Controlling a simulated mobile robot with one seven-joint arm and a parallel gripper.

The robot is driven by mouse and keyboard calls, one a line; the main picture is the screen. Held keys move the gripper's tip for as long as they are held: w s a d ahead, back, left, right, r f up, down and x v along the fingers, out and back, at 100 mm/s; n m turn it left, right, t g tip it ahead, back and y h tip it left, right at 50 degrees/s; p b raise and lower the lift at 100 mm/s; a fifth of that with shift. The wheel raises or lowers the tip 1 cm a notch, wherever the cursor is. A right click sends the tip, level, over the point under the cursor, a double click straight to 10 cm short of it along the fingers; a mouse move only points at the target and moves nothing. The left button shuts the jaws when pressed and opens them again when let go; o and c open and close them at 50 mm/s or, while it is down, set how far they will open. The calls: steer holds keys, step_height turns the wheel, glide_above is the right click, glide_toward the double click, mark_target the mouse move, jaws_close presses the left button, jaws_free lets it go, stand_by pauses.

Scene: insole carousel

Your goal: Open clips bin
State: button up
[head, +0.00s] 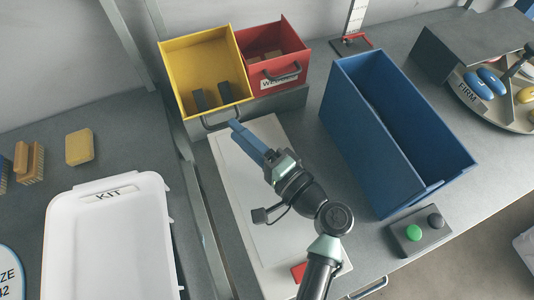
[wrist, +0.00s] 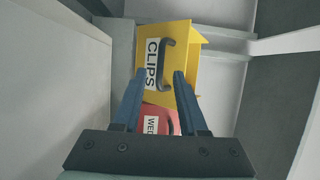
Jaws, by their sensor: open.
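The yellow clips bin (head: 170,60) stands at the back left of the bench, with its open top showing two dark blocks inside. In the wrist view its yellow front (wrist: 182,62) carries a CLIPS label (wrist: 152,64) and a dark bar handle (wrist: 166,62). My gripper (head: 235,126) is just in front of the bin's front face, close to the handle. In the wrist view my gripper (wrist: 160,76) is open and empty, with the handle ahead between the two fingertips. I cannot tell whether either finger touches the bin.
A red bin (head: 291,88) with a partly hidden label adjoins the yellow bin on its right. A large blue bin (head: 368,135) stands right of my arm. A pale flat panel (head: 232,165) lies below my gripper. A white KIT tote (head: 110,240) stands at lower left.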

steer(key=b+v, duration=0.1)
steer(key=v, duration=0.9)
steer(key=shift+f, duration=0.1)
steer(key=shift+a, duration=0.1)
